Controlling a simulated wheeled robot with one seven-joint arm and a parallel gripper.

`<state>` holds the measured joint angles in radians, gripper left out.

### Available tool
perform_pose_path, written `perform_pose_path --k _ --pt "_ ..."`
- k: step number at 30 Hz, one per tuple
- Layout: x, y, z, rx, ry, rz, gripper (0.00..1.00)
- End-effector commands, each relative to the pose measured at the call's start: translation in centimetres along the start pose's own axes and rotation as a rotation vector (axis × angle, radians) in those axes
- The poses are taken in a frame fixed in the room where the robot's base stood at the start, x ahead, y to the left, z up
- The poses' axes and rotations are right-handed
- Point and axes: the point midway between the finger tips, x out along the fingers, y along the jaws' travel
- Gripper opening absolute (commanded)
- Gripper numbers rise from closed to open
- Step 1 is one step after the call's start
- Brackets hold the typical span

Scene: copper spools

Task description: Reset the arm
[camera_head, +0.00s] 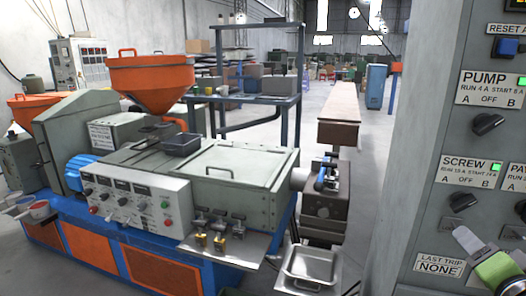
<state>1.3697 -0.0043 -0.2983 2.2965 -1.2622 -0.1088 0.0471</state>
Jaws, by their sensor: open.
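A white and green rounded piece (488,262) shows at the bottom right, in front of the grey control panel (437,130). It looks like part of my arm, but I cannot be sure. The panel carries PUMP and SCREW labels, a black PUMP knob (487,123), a blue reset button (506,47) and a plate (440,265) reading LAST TRIP NONE.
A grey and blue machine with an orange hopper (150,82) fills the left and middle. A metal tray (311,267) stands at the bottom centre, close to the panel. A long brown-topped bench (338,112) stands behind. Open floor (377,100) shows farther back.

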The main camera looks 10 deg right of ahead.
Motion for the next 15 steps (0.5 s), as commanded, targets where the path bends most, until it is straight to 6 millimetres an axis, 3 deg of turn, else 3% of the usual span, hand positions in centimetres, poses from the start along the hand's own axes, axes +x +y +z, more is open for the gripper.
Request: perform_pose_path --k 1,3,5,7,10,15 --pt "1.1 -2.8 3.4 -0.06 -0.115 -0.028 0.41" --pt "1.5 -5.8 8.6 -0.159 -0.289 -0.042 0.41" --pt "0.7 -8.1 13.2 -0.258 -0.44 -0.051 0.41" --pt "-1.3 -10.0 17.8 -0.379 -0.596 -0.054 0.41" --pt "-4.9 -11.2 22.3 -0.535 -0.762 -0.047 0.41" --pt "-10.3 -11.0 25.7 -0.719 -0.919 -0.024 0.41"
